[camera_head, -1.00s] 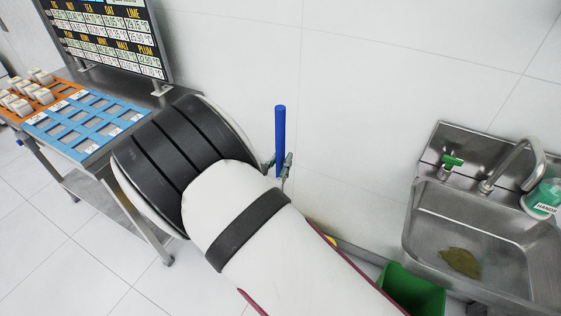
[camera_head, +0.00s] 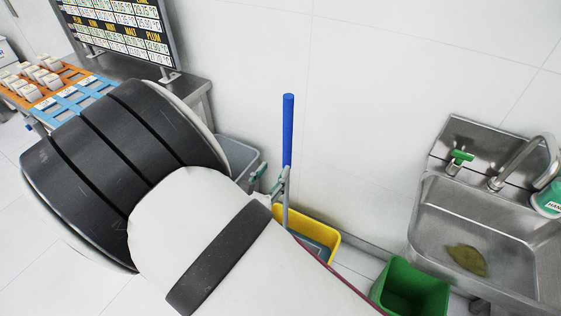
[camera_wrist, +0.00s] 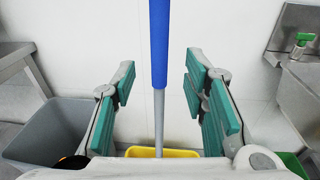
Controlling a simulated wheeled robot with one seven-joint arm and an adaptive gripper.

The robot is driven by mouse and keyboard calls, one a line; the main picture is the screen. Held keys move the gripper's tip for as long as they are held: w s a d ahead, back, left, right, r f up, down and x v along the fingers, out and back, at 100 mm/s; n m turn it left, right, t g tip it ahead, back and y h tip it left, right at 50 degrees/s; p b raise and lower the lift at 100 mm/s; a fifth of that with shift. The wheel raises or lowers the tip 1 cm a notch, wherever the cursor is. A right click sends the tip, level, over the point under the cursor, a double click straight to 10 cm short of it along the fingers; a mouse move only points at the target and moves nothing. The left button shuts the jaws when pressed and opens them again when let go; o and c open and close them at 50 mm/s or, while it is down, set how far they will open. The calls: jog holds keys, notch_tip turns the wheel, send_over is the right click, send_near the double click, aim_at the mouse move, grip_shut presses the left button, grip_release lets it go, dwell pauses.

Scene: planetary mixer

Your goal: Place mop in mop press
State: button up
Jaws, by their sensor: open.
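The mop stands upright by the wall, with a blue handle (camera_head: 288,130) on a grey pole; in the wrist view the blue handle (camera_wrist: 159,45) is at the centre. My gripper (camera_head: 271,182) is open in front of the handle. In the wrist view, its green-padded fingers (camera_wrist: 158,85) show on both sides of the mop, with a gap each side. The mop's lower end is hidden. Its pole goes down towards a yellow bucket (camera_head: 328,238) on the floor, which also shows in the wrist view (camera_wrist: 180,153). A dark grey-blue part shows inside the bucket; I cannot tell whether it is the mop press.
A grey bin (camera_wrist: 45,132) is left of the yellow bucket and a green bin (camera_head: 408,285) is right of it. A steel sink (camera_head: 425,215) is on the right wall. A steel table (camera_head: 195,92) with blue and orange trays stands at the left.

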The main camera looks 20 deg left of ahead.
jog(key=shift+s+r, duration=0.1)
jog(key=shift+s, duration=1)
jog(key=w+d+r+m+g+h, duration=0.3)
jog(key=d+r+m+h, duration=0.3)
jog(key=d, duration=0.5)
jog(key=w+d+r+m+g+h, duration=0.35)
jog(key=d+r+m, duration=0.35)
jog(key=d, duration=0.4)
jog(key=s+d+r+m+g+y, duration=0.1)
jog(key=s+d+r+m+g, duration=0.2)
jog(key=d+m, duration=0.3)
jog(key=s+d+r+m+g, duration=0.2)
jog(key=d+m+g, duration=0.15)
jog(key=d, duration=0.45)
jog(key=s+d+r+m+y, duration=0.2)
jog(key=s+r+m+y, duration=0.2)
jog(key=s+m, duration=0.2)
jog(key=s+d+r+m+t+y, duration=0.1)
jog(key=s+d+r+m+y, duration=0.2)
jog(key=s+m, duration=0.4)
jog(key=shift+d+r+m+y, duration=0.15)
jog(key=shift+r+m+y, duration=0.2)
jog(key=shift+r+y, duration=0.4)
jog(key=shift+c, duration=0.8)
